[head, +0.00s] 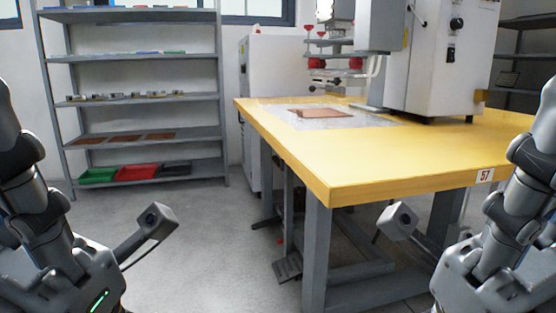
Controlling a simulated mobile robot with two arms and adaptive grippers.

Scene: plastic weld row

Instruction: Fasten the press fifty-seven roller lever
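Press fifty-seven (434,62) is a white and grey machine on a yellow-topped table (390,165). A red-on-white label (485,176) reading 57 is on the table's front edge. The press has a dark knob and a small dial on its side, and red parts (355,63) under its head. I cannot make out a roller lever at this distance. My left and right arms show at the bottom corners, but the fingertips of both grippers are outside the view.
A brown sheet (325,113) lies on a pale mat on the table. A foot pedal (288,268) sits on the floor by the table legs. A grey shelf rack (140,137) holds trays and small parts. Open floor lies between the rack and table.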

